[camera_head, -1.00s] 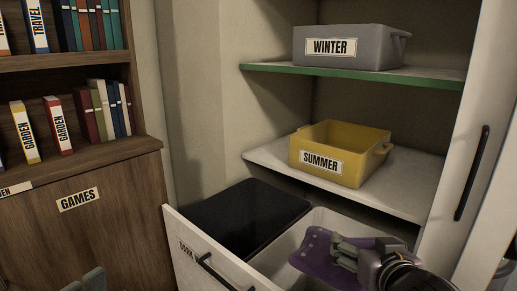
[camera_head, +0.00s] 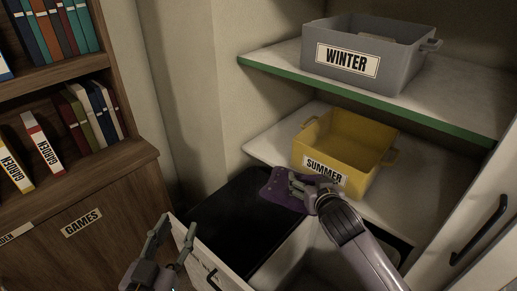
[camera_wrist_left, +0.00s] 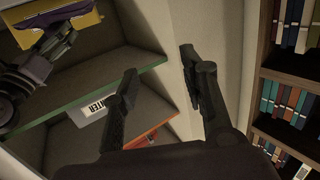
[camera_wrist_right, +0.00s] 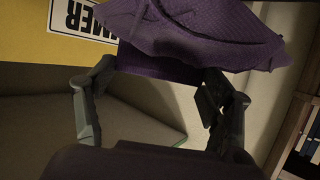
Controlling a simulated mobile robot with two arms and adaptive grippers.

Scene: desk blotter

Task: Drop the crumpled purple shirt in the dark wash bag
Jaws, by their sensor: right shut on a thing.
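The purple shirt (camera_head: 283,196) hangs from my right gripper (camera_head: 303,184), which is shut on it. It shows large at the top of the right wrist view (camera_wrist_right: 200,35). In the head view it is in front of the dark wash bag's right part and beside the yellow bin; its height above the bag is hard to tell. The dark wash bag (camera_head: 225,222) is the black, open compartment at the left of the pulled-out drawer. My left gripper (camera_head: 174,236) is open and empty by the drawer's front left corner; its spread fingers also show in the left wrist view (camera_wrist_left: 160,85).
A pale compartment (camera_head: 290,248) lies right of the black one. A yellow SUMMER bin (camera_head: 372,165) stands on the lower shelf close to my right gripper. A grey WINTER bin (camera_head: 410,70) stands on the green-edged shelf above. A wooden bookcase (camera_head: 110,205) is at left.

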